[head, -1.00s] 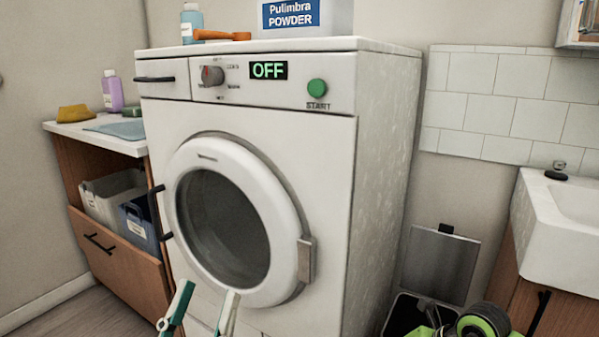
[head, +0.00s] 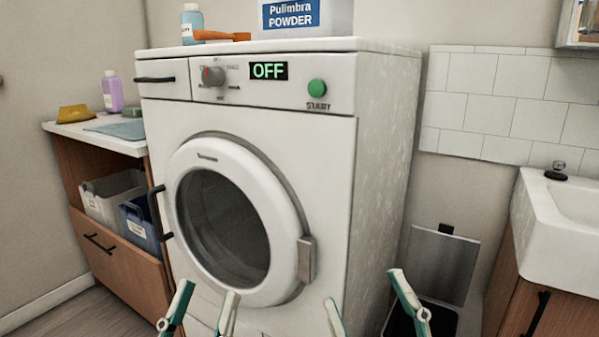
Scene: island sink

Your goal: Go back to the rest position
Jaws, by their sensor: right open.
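My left gripper (head: 207,291) is at the bottom of the head view, in front of the lower part of the washing machine (head: 270,165). Its two green and white fingers are apart with nothing between them. My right gripper (head: 363,288) is to its right, in front of the machine's lower right corner. Its fingers are spread wide and empty. Both grippers point upward in the picture, and their lower parts are cut off by the frame edge.
The machine's round door (head: 235,220) is closed and its display (head: 268,71) reads OFF. An open-lidded bin (head: 440,262) stands to its right, beside a white sink (head: 565,215). A wooden cabinet (head: 120,240) with containers stands at left.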

